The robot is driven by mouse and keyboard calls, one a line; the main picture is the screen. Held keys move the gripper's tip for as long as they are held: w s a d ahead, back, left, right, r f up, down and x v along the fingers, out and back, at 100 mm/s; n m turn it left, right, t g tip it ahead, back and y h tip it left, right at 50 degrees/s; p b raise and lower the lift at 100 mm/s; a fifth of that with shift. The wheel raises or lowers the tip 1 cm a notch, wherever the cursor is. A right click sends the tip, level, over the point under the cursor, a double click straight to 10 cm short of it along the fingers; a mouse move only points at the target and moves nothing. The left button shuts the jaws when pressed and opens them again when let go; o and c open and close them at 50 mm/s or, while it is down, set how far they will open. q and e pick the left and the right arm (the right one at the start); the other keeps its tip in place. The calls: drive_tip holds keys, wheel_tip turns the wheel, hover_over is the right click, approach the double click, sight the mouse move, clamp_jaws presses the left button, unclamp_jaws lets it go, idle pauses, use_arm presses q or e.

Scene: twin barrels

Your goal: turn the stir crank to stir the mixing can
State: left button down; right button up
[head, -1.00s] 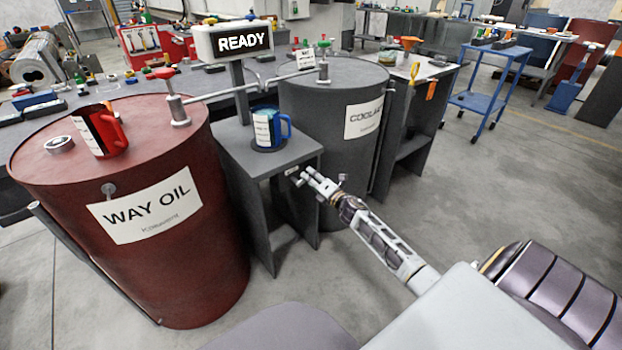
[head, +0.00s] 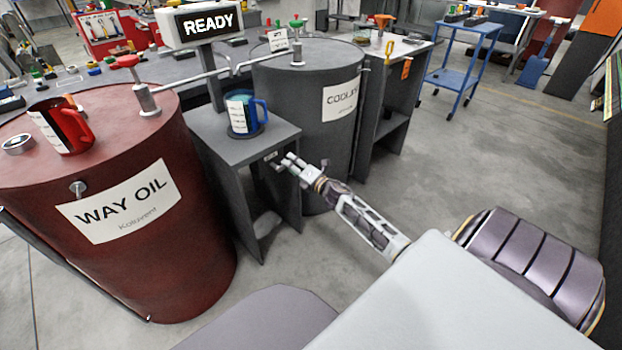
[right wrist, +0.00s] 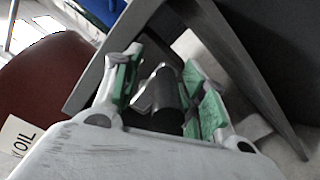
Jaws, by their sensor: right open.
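The mixing can looks to be the blue can with a handle and white label (head: 240,117), upright on a dark grey stand (head: 232,148) between the two barrels. My right gripper (head: 287,163) is at the front of this stand, below its top. In the right wrist view its green-padded fingers (right wrist: 160,92) are open, one on each side of a dark cylindrical grip (right wrist: 165,90), which looks to be the stir crank's handle. Whether the pads touch it I cannot tell. In the head view the crank is mostly hidden by the gripper. My left gripper is not in view.
A red WAY OIL barrel (head: 190,225) stands left, with a red can (head: 75,128) on top. A grey COOLANT barrel (head: 300,95) stands behind the stand. A READY sign (head: 208,24) rises above. Pipes run between the barrels. The floor at right (head: 480,150) is clear.

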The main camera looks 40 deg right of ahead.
drive_tip(key=s, duration=1)
drive_tip(key=shift+s+d, duration=0.35)
drive_tip(key=shift+s, duration=0.05)
drive_tip(key=shift+f, duration=0.1)
drive_tip(key=shift+f, duration=0.1)
idle(0.3)
